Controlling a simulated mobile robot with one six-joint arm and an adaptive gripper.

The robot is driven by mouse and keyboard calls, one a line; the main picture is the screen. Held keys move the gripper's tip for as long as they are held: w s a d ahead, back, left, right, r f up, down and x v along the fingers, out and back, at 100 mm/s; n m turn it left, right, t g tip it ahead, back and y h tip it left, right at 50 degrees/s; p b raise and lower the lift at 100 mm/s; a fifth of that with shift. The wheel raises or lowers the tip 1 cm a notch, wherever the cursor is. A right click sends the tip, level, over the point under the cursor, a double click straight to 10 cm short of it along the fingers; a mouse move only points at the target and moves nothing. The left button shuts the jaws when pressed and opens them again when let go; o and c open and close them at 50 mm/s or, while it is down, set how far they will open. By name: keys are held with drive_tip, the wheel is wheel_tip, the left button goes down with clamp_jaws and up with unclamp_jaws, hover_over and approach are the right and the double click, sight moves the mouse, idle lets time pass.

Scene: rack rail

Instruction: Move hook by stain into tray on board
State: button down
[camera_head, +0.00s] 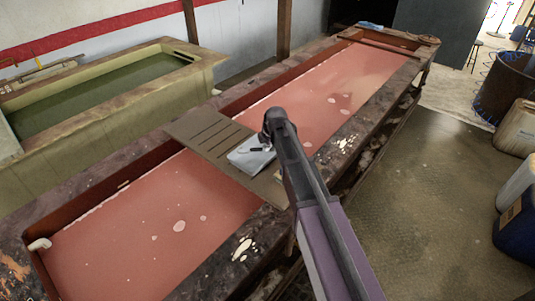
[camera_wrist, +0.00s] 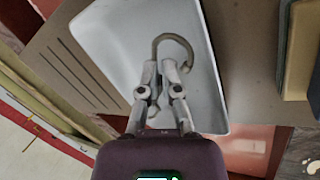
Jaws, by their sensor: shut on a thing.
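A grey-brown metal hook (camera_wrist: 182,42) with a curved end shows in the wrist view. My gripper (camera_wrist: 159,80) is shut on the hook's straight part. Both are over the white tray (camera_wrist: 215,95), and the curve lies within the tray's outline. I cannot tell whether the hook touches the tray floor. In the head view the tray (camera_head: 238,158) sits on the slotted grey-brown board (camera_head: 208,136) that spans the trough. My arm covers the tray's right side there and hides most of the gripper. Pale stains (camera_head: 242,247) mark the trough's front rim.
The long trough holds red liquid (camera_head: 150,230) on both sides of the board. A yellowish block (camera_wrist: 301,50) lies right of the tray in the wrist view. A second basin (camera_head: 100,90) stands behind left. Drums (camera_head: 517,222) stand at right, past open floor.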

sight(265, 156)
drive_tip(key=shift+f+b, duration=1.4)
drive_tip(key=shift+f, duration=0.25)
drive_tip(key=shift+f, duration=0.15)
drive_tip(key=c, duration=1.1)
unclamp_jaws()
drive_tip(key=shift+r, duration=0.25)
drive_tip(key=p+v, duration=1.1)
drive_tip(key=v, duration=0.1)
drive_tip(key=shift+f, duration=0.1)
